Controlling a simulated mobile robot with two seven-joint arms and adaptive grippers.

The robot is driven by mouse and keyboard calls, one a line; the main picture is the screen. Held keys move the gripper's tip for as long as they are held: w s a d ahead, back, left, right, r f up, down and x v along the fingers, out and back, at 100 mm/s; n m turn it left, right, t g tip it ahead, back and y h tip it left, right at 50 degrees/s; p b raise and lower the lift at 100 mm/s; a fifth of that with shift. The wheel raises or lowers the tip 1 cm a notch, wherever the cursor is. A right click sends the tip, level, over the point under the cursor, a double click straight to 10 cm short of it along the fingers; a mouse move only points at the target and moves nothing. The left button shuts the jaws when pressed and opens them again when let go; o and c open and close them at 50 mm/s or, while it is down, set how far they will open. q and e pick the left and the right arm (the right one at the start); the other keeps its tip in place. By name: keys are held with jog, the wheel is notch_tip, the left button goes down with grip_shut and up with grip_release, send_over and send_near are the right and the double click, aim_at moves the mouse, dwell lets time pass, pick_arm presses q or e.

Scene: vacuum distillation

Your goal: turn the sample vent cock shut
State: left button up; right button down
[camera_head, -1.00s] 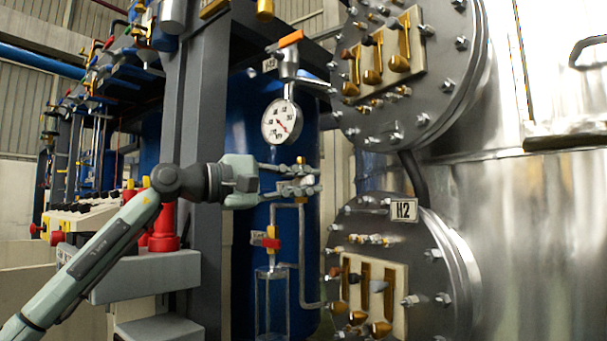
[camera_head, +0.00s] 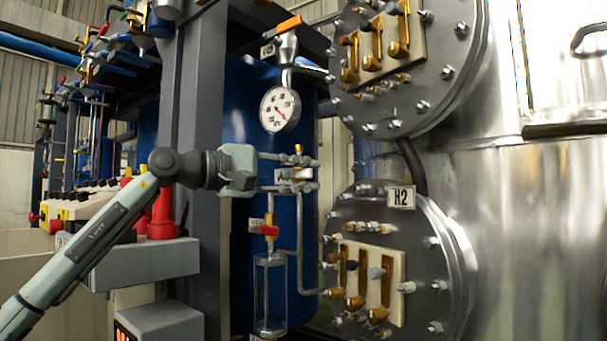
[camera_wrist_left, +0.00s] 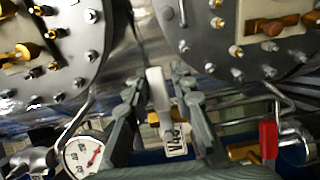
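A small cock with a pale lever (camera_wrist_left: 156,88), a brass body and a white tag (camera_wrist_left: 175,139) sits between the fingers of my left gripper (camera_wrist_left: 158,100) in the left wrist view. I take it for the sample vent cock. The fingers are open, one on each side of the lever, with gaps visible. In the head view my left gripper (camera_head: 291,173) reaches in from the left with its fingers around the tag (camera_head: 294,175), and the cock is mostly hidden. My right gripper is not in view.
Below the gripper is a red-handled cock (camera_head: 269,231) above a glass vessel (camera_head: 270,290). A pressure gauge (camera_head: 280,109) and an orange-handled valve (camera_head: 289,25) are above. Bolted flanges (camera_head: 425,240) stand close on the right, and a grey column (camera_head: 205,100) on the left.

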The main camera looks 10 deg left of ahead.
pick_arm(q)
jog(key=shift+o, duration=0.8)
jog(key=v, duration=1.2)
